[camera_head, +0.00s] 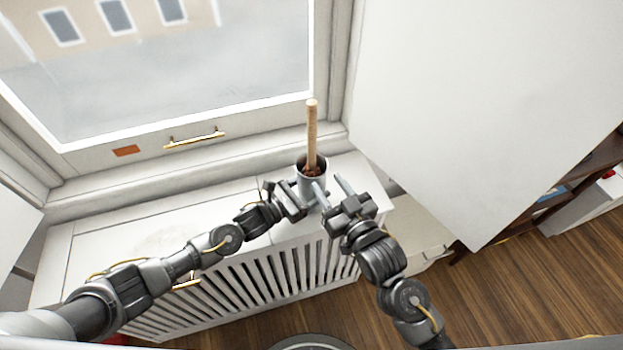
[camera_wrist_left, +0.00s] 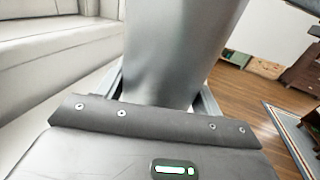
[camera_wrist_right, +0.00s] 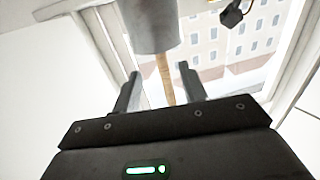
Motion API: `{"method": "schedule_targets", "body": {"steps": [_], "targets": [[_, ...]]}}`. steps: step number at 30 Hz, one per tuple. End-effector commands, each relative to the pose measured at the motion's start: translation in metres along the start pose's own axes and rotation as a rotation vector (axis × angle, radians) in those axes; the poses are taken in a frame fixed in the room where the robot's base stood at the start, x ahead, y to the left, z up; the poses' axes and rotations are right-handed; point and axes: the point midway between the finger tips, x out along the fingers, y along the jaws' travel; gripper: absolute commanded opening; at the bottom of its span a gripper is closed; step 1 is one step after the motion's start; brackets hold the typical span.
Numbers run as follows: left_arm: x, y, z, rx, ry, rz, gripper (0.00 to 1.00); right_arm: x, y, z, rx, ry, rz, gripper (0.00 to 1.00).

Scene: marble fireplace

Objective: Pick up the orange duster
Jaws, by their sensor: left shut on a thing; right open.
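The duster shows as a long light-wood handle (camera_head: 312,132) standing upright, with reddish-brown tufts at its foot inside a grey metal cup (camera_head: 303,180). The cup is on or just above the white radiator cover under the window; its base is hidden. My left gripper (camera_head: 311,196) is shut on the cup, whose smooth grey wall (camera_wrist_left: 182,50) fills the space between its fingers. My right gripper (camera_head: 333,188) is open, just right of the cup. In the right wrist view the handle (camera_wrist_right: 165,80) appears between the open fingers, not visibly touched, with the cup (camera_wrist_right: 152,25) above it.
The white radiator cover (camera_head: 150,225) has a slatted front and bare top to the left. A window with a gold handle (camera_head: 193,140) stands behind. A large white panel (camera_head: 480,110) rises close on the right. Wood floor (camera_head: 530,290) lies below right.

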Motion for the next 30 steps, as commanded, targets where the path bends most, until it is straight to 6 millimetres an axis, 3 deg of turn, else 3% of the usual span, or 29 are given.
{"method": "schedule_targets", "body": {"steps": [6, 14, 24, 30], "targets": [[0.000, 0.000, 0.000, 0.000, 0.000, 0.000, 0.41, 0.028, 0.000, 0.000, 0.000, 0.000, 0.000, 0.43], [0.000, 0.000, 0.000, 0.000, 0.000, 0.000, 0.41, 0.037, 0.000, 0.000, 0.001, 0.000, 0.000, 0.43], [0.000, 0.000, 0.000, 0.000, 0.000, 0.001, 0.41, 0.086, -0.001, -0.001, 0.001, 0.001, -0.001, 0.43], [0.000, 0.000, 0.000, 0.000, 0.000, 0.001, 0.41, 0.091, -0.001, 0.000, 0.001, 0.000, -0.001, 0.43]]}}
